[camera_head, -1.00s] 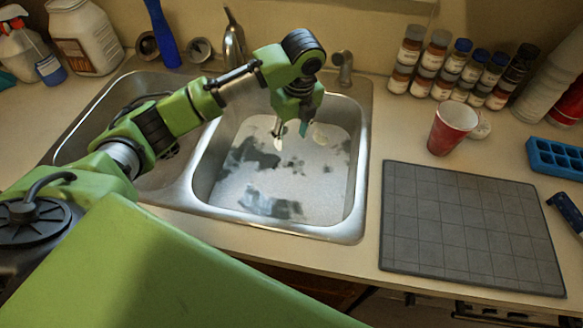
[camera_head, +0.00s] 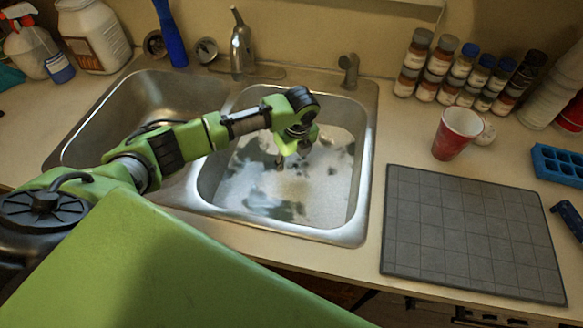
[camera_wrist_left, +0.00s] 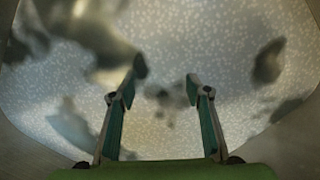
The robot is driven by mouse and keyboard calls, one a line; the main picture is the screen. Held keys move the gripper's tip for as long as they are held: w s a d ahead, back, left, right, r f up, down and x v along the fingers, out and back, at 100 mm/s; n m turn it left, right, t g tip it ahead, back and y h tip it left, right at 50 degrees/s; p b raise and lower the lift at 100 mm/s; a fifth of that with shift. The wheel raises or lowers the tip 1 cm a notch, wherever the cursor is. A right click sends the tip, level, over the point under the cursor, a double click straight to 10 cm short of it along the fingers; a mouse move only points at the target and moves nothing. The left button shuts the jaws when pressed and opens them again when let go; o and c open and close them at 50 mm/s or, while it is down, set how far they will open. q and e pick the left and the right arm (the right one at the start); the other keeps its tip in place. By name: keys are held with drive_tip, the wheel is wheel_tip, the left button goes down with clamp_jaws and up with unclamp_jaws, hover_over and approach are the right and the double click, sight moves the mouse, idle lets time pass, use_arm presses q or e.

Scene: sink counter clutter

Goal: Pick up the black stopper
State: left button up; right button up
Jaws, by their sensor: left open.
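My left gripper (camera_head: 291,160) is open and empty, pointing down into the right basin (camera_head: 365,150) of the sink. In the left wrist view, the fingers of this gripper (camera_wrist_left: 166,78) are spread apart over the pale, speckled basin floor. Several dark patches show there, with a small dark blurred spot (camera_wrist_left: 163,97) between the fingers. I cannot tell whether any of these is the black stopper or only a gap or shadow in the foam. The stopper cannot be clearly made out in either view. My right gripper is not in view.
The basin walls and rim surround my left gripper. The tap (camera_head: 241,45) stands behind the sink. A red cup (camera_head: 455,134), a grey mat (camera_head: 470,235), several spice jars (camera_head: 465,62) and a blue tray (camera_head: 560,163) are to the right. The left basin (camera_head: 130,95) looks empty.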

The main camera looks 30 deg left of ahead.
use_arm(q)
drive_tip(key=shift+w+f, duration=0.15)
drive_tip(key=shift+f, duration=0.65)
drive_tip(key=c, duration=1.2)
drive_tip(key=shift+r, duration=0.15)
